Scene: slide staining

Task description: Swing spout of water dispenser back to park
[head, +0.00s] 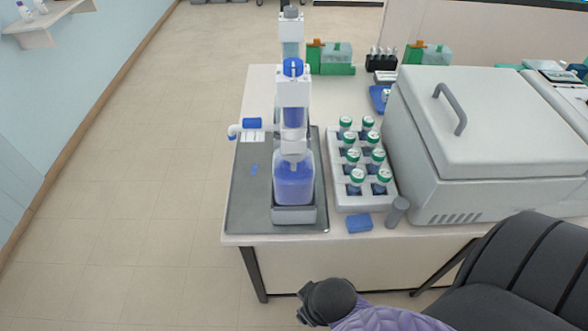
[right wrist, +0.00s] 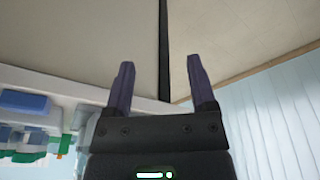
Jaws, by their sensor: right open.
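The dispenser stands on a dark tray (head: 245,200) on the bench in the head view. It has a white column head (head: 293,95) with a blue cap. A bottle of blue liquid (head: 294,185) stands below the head. My right gripper (right wrist: 160,60) is open and empty in the right wrist view, apart from the dispenser. In the head view my right arm is in front of the bench, fingers not visible. My left gripper is out of view.
A rack of green-capped jars (head: 362,165) stands right of the tray, beside a large white lidded box (head: 485,125). A blue block (head: 359,222) and a grey cylinder (head: 397,212) lie near the front edge. Floor left of the bench is clear.

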